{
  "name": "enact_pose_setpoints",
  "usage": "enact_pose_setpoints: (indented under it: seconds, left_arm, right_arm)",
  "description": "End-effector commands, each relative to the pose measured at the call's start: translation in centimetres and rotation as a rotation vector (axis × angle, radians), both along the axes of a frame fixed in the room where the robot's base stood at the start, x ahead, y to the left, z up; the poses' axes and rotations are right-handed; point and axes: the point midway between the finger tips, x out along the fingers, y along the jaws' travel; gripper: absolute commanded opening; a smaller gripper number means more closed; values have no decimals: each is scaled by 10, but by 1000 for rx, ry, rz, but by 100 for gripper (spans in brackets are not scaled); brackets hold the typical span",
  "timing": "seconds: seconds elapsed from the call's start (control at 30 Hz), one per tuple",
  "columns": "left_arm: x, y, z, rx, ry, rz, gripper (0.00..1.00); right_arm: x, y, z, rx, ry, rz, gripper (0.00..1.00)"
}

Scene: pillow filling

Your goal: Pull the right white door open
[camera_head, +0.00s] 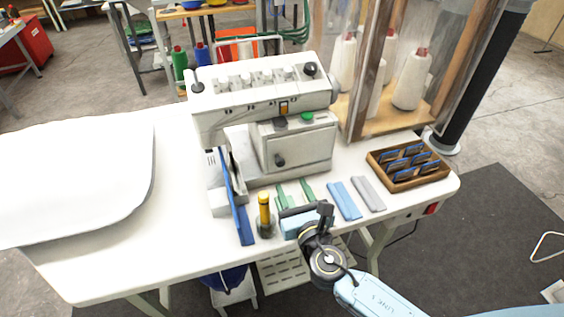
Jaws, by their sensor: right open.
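The white sewing machine (262,88) stands on the white table. Its right white door (305,150) is the front panel below the upper housing, with a small dark knob (280,160) on its left part. The door looks closed. My right gripper (306,212) is in front of the machine, low over the table's front edge, open and apart from the door. I see nothing held in it, though its fingers are partly hard to make out. My left gripper is not in view.
A wooden tray (400,183) sits at the right end. A white pillow-like sheet (75,180) covers the left.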

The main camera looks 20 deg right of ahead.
Motion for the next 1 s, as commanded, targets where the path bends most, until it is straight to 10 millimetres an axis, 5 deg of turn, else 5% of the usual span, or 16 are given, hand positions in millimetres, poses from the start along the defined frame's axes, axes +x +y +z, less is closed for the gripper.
enact_pose_setpoints:
  seconds: [0.13,0.4,0.8,1.0]
  left_arm:
    - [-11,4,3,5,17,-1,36]
    - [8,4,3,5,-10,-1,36]
    - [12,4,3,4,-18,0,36]
    - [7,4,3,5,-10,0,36]
  right_arm:
    - [35,1,2,2,-2,-1,44]
    - [73,2,0,2,0,0,44]
    - [82,3,0,3,1,0,44]
    - [81,3,0,3,1,0,20]
